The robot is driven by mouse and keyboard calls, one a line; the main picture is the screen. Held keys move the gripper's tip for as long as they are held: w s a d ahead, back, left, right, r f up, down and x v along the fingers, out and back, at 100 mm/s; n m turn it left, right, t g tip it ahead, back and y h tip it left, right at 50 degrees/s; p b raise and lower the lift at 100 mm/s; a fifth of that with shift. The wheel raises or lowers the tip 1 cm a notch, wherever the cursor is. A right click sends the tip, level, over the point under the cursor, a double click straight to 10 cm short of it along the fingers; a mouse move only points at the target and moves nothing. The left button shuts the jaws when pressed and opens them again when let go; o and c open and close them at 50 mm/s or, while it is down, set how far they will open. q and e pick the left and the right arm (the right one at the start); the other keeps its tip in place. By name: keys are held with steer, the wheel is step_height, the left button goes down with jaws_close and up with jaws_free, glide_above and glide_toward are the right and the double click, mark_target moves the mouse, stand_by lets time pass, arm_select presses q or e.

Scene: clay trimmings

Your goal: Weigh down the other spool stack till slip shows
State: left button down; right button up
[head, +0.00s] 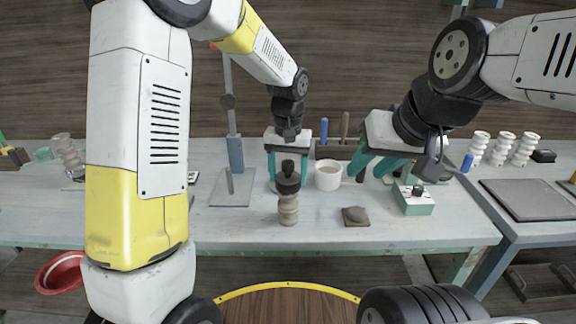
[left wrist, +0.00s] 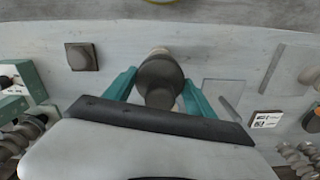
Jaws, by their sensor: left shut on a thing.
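A beige spool stack (head: 288,210) stands upright on the table in front of me. A dark round weight with a knob (head: 288,182) is directly over its top and appears to touch it. My left gripper (head: 287,178) has its teal fingers on both sides of the weight and is shut on it. In the left wrist view the weight (left wrist: 160,82) fills the space between the fingers and hides most of the stack. Another spool stack (head: 68,155) leans at the far left. My right gripper (head: 376,166) is empty with fingers apart, beside the teal box.
A white cup (head: 328,176) stands right of the left gripper. A stand with a grey base (head: 232,190) is left of the stack. Pale spool stacks (head: 503,148) stand at the back right.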

mark_target(288, 161)
arm_select(q)
steer(key=shift+f, duration=0.5)
stand_by(0.7)
steer(key=shift+c, duration=1.2)
jaws_free()
steer(key=shift+f, duration=0.1)
step_height(288, 161, up, 8)
steer(key=shift+f, duration=0.25)
steer(key=s+a+r+t+h, duration=0.2)
steer(key=s+a+r+t, duration=0.1)
steer(key=s+a+r, duration=0.6)
steer(key=s+a+n+t, duration=0.1)
steer(key=s+a+t, duration=0.2)
steer(key=s, duration=0.7)
steer(key=shift+s+a+n, duration=0.3)
steer(key=shift+s+a, duration=0.05)
steer(key=shift+a, duration=0.75)
